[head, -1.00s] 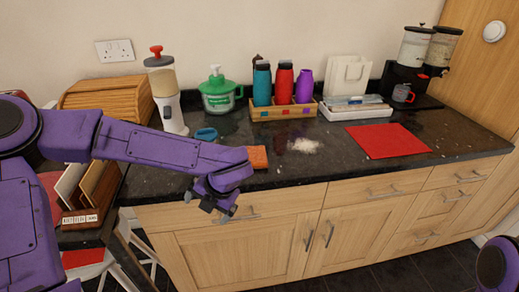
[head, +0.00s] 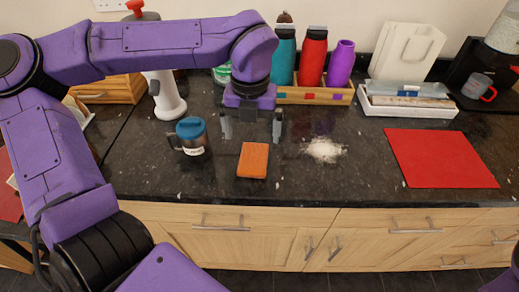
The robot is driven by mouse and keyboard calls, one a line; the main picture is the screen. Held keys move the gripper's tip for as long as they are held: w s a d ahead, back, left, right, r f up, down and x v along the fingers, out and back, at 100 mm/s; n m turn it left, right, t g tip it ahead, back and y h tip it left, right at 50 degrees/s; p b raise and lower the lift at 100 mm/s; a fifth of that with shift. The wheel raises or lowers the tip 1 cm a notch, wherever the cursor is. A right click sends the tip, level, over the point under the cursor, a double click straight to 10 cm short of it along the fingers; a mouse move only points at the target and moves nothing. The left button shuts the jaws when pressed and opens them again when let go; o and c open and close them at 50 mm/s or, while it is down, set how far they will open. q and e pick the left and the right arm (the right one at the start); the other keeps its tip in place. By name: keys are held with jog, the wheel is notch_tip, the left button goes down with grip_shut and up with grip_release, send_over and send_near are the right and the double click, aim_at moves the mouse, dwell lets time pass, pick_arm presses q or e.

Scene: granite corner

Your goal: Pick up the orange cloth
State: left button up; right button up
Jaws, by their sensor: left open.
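The orange cloth (head: 253,160) lies flat and folded on the dark granite counter, near its front edge, in the head view. My left gripper (head: 251,132) points down above the counter, just behind and above the cloth. Its two fingers are apart with nothing between them. The cloth is in full view and the gripper does not touch it. My right gripper is not in view.
A grey mug with a blue lid (head: 191,136) stands left of the cloth. A pile of white powder (head: 324,149) lies to the right. A red mat (head: 440,158) lies farther right. Bottles in a wooden rack (head: 314,95) stand behind my gripper.

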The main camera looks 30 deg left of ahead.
aim_at(254, 157)
pick_arm(q)
jog(key=shift+s+f, duration=0.4)
jog(key=shift+f, duration=0.65)
jog(key=f, duration=0.3)
jog(key=f+p, duration=0.1)
jog(key=shift+w+d+f, duration=0.25)
jog(key=shift+w+f, duration=0.05)
jog(key=shift+w, duration=0.1)
jog(key=shift+s+a+f, duration=0.1)
jog(key=shift+s+f, duration=0.1)
jog(key=shift+f, duration=0.2)
jog(key=c, duration=1.1)
